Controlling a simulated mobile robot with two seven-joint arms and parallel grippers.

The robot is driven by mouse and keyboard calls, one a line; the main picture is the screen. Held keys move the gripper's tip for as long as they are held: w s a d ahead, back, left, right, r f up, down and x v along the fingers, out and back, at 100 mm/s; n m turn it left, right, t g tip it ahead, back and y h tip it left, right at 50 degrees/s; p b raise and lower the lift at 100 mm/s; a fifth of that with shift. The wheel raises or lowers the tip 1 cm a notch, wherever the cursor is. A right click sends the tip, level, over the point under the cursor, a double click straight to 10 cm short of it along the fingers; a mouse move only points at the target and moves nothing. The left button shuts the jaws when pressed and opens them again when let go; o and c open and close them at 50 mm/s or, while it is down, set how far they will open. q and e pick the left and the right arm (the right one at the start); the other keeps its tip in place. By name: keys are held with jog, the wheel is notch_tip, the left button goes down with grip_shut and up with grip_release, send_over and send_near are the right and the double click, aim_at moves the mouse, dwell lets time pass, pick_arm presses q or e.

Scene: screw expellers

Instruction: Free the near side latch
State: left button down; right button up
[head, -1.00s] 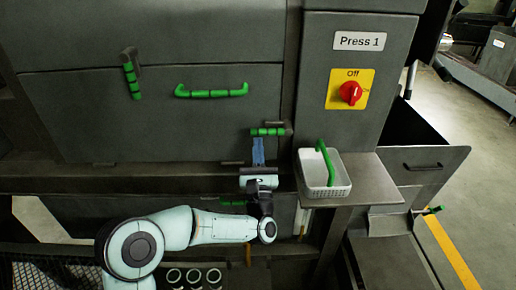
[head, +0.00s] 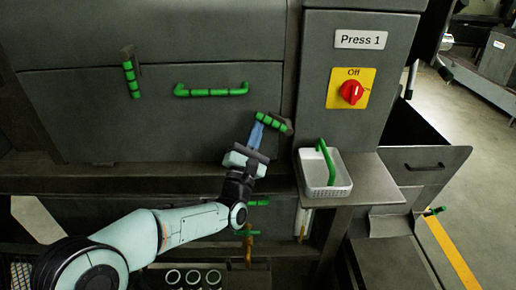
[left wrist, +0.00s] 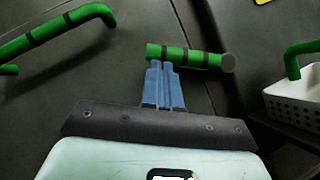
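The latch beside my gripper has a green, dark-banded handle (head: 271,123) on a dark pivot bracket (head: 288,127) at the right of the grey door panel. The handle slants, its left end higher than its right. My left gripper (head: 256,133) has its blue fingers together, with nothing seen between them. The fingertips meet the lower edge of the handle near its left part, also seen in the left wrist view (left wrist: 185,56). Another green latch (head: 131,80) stands nearly upright at the panel's upper left. My right gripper is out of view.
A fixed green handle (head: 211,91) is on the panel between the latches. A white basket (head: 325,175) with a green handle stands on a ledge right of my gripper. A red switch (head: 351,92) is on the column above it.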

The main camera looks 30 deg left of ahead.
pick_arm(q)
jog(key=w+d+r+m+g+h+p, duration=0.1)
jog(key=r+m+h, duration=0.1)
jog(key=m, duration=0.2)
jog(key=w+d+r+m+g+h+p, duration=0.1)
jog(key=d+r+m+g+p, duration=0.1)
jog(key=m, duration=0.2)
jog(key=w+d+r+m+g+h+p, duration=0.1)
jog(key=r+m+h, duration=0.1)
jog(key=r+m, duration=0.1)
jog(key=shift+d+m+h, duration=0.3)
jog(key=shift+d+m, duration=0.1)
jog(key=shift+m, duration=0.3)
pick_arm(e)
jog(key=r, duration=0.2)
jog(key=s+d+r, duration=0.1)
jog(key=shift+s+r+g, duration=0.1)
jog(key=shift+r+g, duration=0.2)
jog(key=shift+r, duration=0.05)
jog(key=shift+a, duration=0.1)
